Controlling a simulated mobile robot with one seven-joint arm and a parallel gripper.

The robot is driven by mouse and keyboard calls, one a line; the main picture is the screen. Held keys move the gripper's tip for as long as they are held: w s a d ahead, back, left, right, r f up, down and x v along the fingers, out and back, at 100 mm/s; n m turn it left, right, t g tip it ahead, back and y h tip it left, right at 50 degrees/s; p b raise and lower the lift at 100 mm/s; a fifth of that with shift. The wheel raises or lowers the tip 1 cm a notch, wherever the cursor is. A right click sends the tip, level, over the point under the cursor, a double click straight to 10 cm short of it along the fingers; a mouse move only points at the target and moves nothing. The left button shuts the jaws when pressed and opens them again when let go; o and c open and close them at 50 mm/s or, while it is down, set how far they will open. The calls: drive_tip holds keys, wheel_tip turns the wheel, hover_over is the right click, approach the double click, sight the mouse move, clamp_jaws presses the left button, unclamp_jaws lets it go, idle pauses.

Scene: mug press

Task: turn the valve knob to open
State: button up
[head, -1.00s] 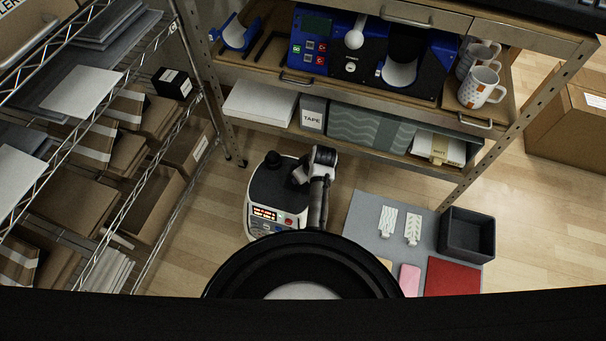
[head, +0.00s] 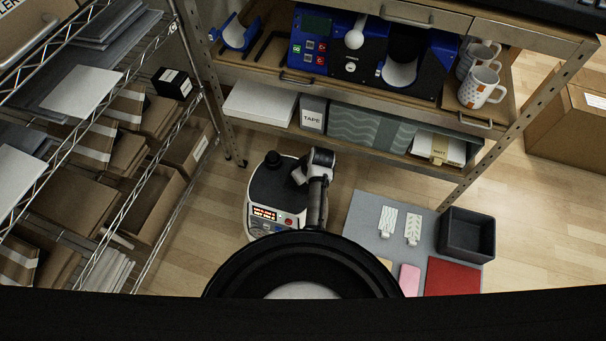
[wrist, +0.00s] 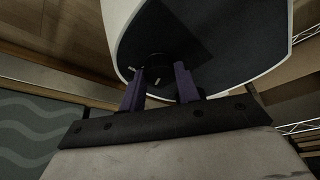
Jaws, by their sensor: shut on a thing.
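A white-and-black unit (head: 273,186) stands on the floor in the middle of the head view, with a lit red display on its front. My arm reaches down at its right side, and my gripper's fingers cannot be made out there. In the wrist view the same unit (wrist: 222,38) looms large above my gripper (wrist: 158,76). A small dark valve knob (wrist: 157,62) with a light mark sits between the two purple-grey fingers, against the unit's black face. My gripper is shut on this knob. The fingers hide part of its sides.
A workbench with a blue press (head: 345,45) and mugs (head: 482,86) stands behind. A wire rack with boxes fills the left. A grey mat (head: 366,212), a dark bin (head: 467,236) and a red sheet (head: 452,277) lie at right.

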drive_tip(key=m+p, duration=0.1)
drive_tip(key=m, duration=0.1)
drive_tip(key=m+h+p, duration=0.1)
drive_tip(key=m, duration=0.1)
drive_tip(key=shift+s+a+r+m+t+h+p, duration=0.1)
drive_tip(key=shift+a+r+m+t+h+p, duration=0.1)
drive_tip(key=shift+m+t+h+p, duration=0.15)
drive_tip(key=shift+a+f+m+h+p, duration=0.1)
drive_tip(key=shift+m+h+p, duration=0.35)
drive_tip(key=shift+m, duration=0.85)
drive_tip(key=shift+f+m+h+p, duration=0.15)
drive_tip(key=shift+m+h, duration=0.45)
drive_tip(key=shift+m, duration=0.65)
drive_tip(key=o, duration=1)
drive_tip(key=shift+r, duration=0.1)
drive_tip(key=v, duration=1.3)
drive_tip(key=shift+s+r, duration=0.15)
drive_tip(key=shift+r, duration=0.2)
